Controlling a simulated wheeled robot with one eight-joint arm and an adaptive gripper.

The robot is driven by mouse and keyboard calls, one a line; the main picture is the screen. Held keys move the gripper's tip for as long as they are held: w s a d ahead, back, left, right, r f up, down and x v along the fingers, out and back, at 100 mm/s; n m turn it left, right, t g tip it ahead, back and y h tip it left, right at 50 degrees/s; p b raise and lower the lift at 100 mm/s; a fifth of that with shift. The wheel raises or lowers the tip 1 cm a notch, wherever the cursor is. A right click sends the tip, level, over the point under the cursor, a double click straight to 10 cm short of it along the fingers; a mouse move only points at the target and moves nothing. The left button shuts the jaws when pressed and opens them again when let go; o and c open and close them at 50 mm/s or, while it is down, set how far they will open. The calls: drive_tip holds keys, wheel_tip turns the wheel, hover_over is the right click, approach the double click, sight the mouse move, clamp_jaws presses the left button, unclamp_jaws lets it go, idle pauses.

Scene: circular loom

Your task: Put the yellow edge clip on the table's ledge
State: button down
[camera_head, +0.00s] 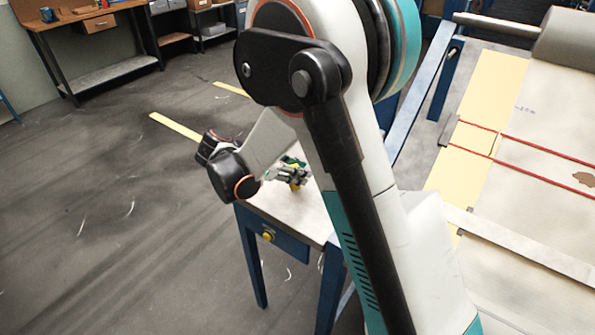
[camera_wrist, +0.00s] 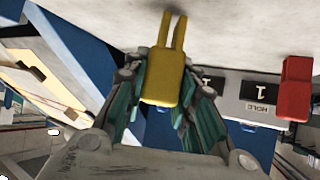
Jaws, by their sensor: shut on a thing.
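The yellow edge clip (camera_wrist: 162,76) is between the fingers of my gripper (camera_wrist: 165,92) in the wrist view, with its two prongs pointing up the picture over a pale surface. My gripper is shut on its body. In the head view my gripper (camera_head: 292,174) is over the small table (camera_head: 268,203), with a bit of yellow (camera_head: 294,187) showing at its fingers. Whether the clip touches the table is not clear. The ledge cannot be told apart in the head view.
A red block (camera_wrist: 297,85) stands right of the clip, by a grey strip with black labels (camera_wrist: 261,91). The table has a blue front with a yellow knob (camera_head: 267,237). The loom bed (camera_head: 545,130) lies to the right. Open floor (camera_head: 110,240) is to the left.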

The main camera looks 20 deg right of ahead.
drive_tip(key=shift+f+b, duration=0.3)
drive_tip(key=shift+f, duration=0.15)
drive_tip(key=c, duration=1.2)
unclamp_jaws()
drive_tip(key=shift+a+r, duration=0.1)
drive_tip(key=shift+r, duration=0.05)
drive_tip(key=v, duration=1.1)
drive_tip(key=shift+a+r, duration=0.2)
drive_tip(key=shift+a, duration=0.1)
